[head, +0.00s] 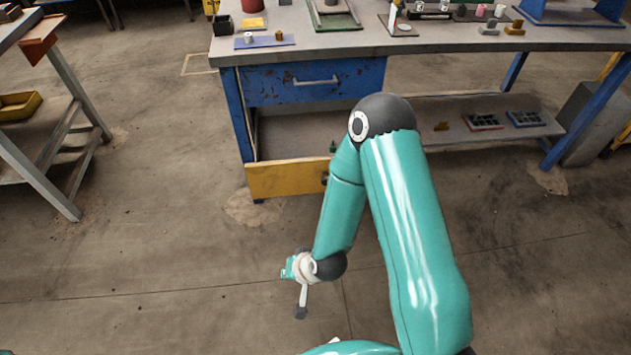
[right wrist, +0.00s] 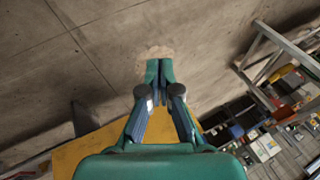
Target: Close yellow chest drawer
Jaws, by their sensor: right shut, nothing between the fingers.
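The yellow drawer (head: 285,180) sits low under the left end of the blue workbench (head: 430,42). It is pulled out, with its open interior showing behind the yellow front. My right forearm covers the right end of the front and its handle area. A small green item (head: 333,147) shows inside the drawer. In the right wrist view, my right gripper (right wrist: 160,75) is shut and empty, with a yellow surface (right wrist: 75,153) behind it. In the head view my right wrist is in front of the drawer and apart from it; the fingers are hard to make out. My left gripper is not in view.
A blue drawer (head: 290,84) above the yellow one is shut. Small parts and trays stand on the benchtop. A lower shelf (head: 480,132) holds several trays at right. A metal rack (head: 65,130) with a yellow bin (head: 18,106) stands at left. The floor before the drawer is clear.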

